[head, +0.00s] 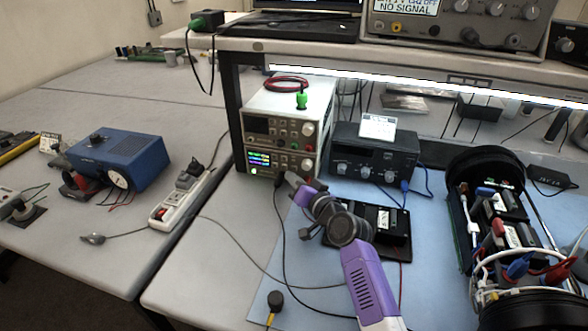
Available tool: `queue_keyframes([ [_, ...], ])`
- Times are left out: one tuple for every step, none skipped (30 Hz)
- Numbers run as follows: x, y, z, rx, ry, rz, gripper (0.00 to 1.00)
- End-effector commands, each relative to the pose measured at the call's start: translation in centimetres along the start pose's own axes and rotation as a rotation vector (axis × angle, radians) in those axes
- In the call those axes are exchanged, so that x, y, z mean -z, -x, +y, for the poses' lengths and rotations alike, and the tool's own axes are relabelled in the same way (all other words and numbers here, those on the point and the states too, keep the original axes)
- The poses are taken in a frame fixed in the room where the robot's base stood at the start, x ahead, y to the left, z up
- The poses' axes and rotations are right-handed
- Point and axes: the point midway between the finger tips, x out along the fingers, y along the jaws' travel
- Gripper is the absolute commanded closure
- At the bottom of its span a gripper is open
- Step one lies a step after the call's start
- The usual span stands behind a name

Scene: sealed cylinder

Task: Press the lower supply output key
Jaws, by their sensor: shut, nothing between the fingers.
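Two bench supplies are stacked under the shelf at the bench's left end. The upper supply (283,127) has a grey front with a small display and knobs. The lower supply (262,158) has a lit display with coloured digits. A small bright spot (254,171), perhaps its output key, shows at the lower left of that front. My gripper (283,179) is shut and empty, at the low right part of the lower supply's front. My purple and grey arm reaches up to it from the bottom. Whether the gripper touches the front cannot be told.
A dark instrument (373,158) with a white card stands right of the supplies. A black tray (385,228) lies behind my arm. A power strip (182,196) and blue box (118,158) are at left. Thin cables cross the mat.

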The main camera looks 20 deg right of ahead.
Motion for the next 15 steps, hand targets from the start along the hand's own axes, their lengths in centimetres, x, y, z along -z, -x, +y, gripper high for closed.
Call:
queue_keyframes([
  [-0.1,0.1,-0.1,0.0,0.0,-0.001,1.0],
  [-0.1,0.2,-0.2,0.0,0.0,-0.001,1.0],
  [-0.3,0.5,-0.4,0.0,0.001,-0.002,1.0],
  [-0.4,0.6,-0.6,0.0,0.001,-0.002,1.0],
  [-0.5,0.8,-0.7,0.0,0.001,-0.003,1.0],
  [-0.7,1.1,-0.9,0.0,0.002,-0.003,1.0],
  [-0.9,1.3,-1.1,0.0,0.002,-0.004,1.0],
  [-1.0,1.5,-1.2,0.0,0.002,-0.003,1.0],
  [-1.1,1.7,-1.4,0.001,0.001,-0.002,1.0],
  [-1.2,1.9,-1.6,0.001,0.001,-0.002,1.0],
  [-1.4,2.1,-1.7,0.0,0.0,-0.003,1.0],
  [-1.6,2.4,-1.9,0.0,0.0,-0.003,1.0],
  [-1.8,2.5,-2.0,0.0,0.0,-0.003,1.0],
  [-1.9,2.7,-2.1,0.0,0.0,-0.003,1.0],
  [-2.0,3.0,-2.3,0.0,0.0,-0.002,1.0],
])
